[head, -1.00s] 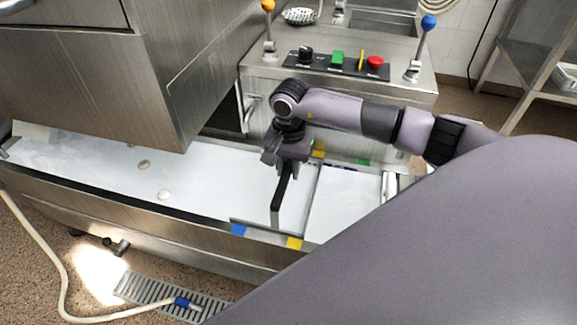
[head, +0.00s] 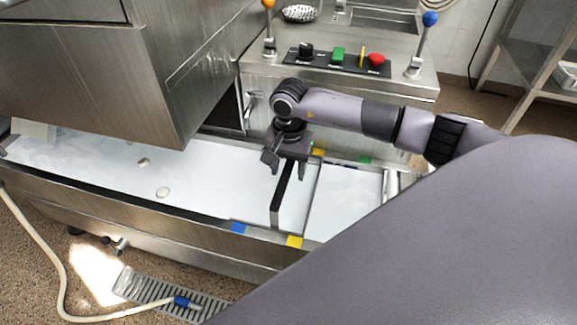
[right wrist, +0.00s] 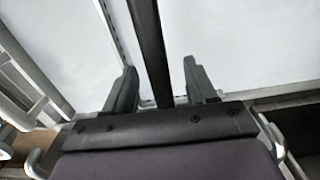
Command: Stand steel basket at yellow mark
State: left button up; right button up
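My right gripper (head: 285,168) points down over the trough with its fingers apart. A dark bar (head: 281,195) runs across the trough at the yellow mark (head: 294,242) on the front rim. In the right wrist view the same bar (right wrist: 150,45) passes between the two open fingers (right wrist: 160,88), with a gap on each side. Another yellow mark (head: 319,152) shows on the back rim. I cannot make out clearly a steel basket body; the bar may be its handle or a part of the trough. My left gripper is out of view.
A blue mark (head: 238,228) lies left of the front yellow mark, and a green mark (head: 365,160) on the back rim. A steel housing (head: 90,80) overhangs the trough at left. A control box (head: 338,60) with levers stands behind. Small pale ovals (head: 144,162) lie on the white surface.

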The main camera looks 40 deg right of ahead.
notch_tip(320, 180, up, 7)
jog(key=shift+r+p, duration=0.1)
jog(key=shift+p, duration=0.45)
jog(key=shift+s, duration=0.1)
dwell(0.4)
